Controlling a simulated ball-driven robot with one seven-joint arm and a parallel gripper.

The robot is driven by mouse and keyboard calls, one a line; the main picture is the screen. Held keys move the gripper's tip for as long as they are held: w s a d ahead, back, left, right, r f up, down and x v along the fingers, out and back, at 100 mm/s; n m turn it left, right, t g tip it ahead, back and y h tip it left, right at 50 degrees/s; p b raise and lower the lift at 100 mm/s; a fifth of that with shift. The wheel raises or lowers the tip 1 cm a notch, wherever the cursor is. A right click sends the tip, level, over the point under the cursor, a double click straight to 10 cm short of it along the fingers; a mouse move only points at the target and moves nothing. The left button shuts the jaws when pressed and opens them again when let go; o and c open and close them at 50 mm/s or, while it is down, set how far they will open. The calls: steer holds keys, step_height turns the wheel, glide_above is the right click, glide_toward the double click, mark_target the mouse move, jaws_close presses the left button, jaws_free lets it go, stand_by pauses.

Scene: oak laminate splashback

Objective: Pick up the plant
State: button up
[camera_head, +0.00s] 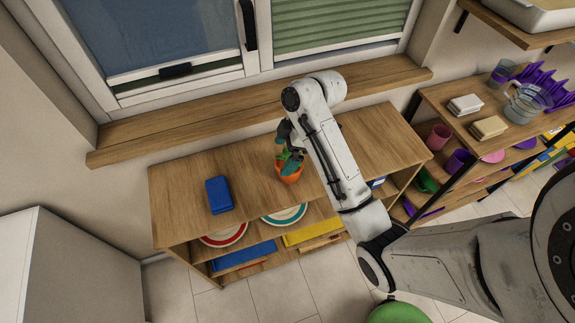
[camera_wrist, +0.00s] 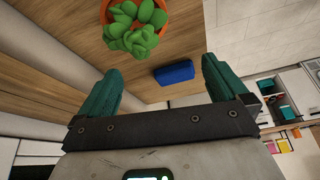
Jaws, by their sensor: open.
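The plant (camera_head: 290,168), with green leaves in an orange pot, stands on the top of a wooden shelf unit (camera_head: 180,190) below the window. My gripper (camera_head: 288,140) is above and right beside the plant in the head view, and my arm hides part of that area. In the wrist view the plant (camera_wrist: 138,24) is at the top, its rounded leaves and orange rim showing and cut off by the frame edge. My gripper's two teal fingers (camera_wrist: 160,85) are spread apart with nothing between them. The plant lies beyond the fingertips, slightly left of their middle.
A blue box-like object (camera_head: 219,195) lies on the shelf top left of the plant; it also shows in the wrist view (camera_wrist: 174,73). A wooden window sill (camera_head: 200,120) runs behind. A second shelf at right holds cups, a jug (camera_head: 525,103) and blocks. The shelf top's left part is mostly free.

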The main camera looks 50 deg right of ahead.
steer(key=s+d+n, duration=0.1)
steer(key=d+n, duration=0.1)
steer(key=d, duration=0.5)
steer(key=shift+g, duration=0.3)
steer(key=b+x, duration=0.4)
steer(key=b, duration=0.1)
steer(key=shift+s+a+f, duration=0.15)
steer(key=shift+a, duration=0.25)
steer(key=shift+a+b+x, duration=0.15)
steer(key=shift+b+x, duration=0.55)
steer(key=shift+x, duration=0.1)
steer(key=shift+a+b+x, duration=0.15)
steer(key=shift+b+x, duration=0.55)
steer(key=shift+x, duration=0.1)
steer(key=shift+a+f, duration=0.45)
steer(key=shift+f, duration=0.45)
steer(key=c, duration=1)
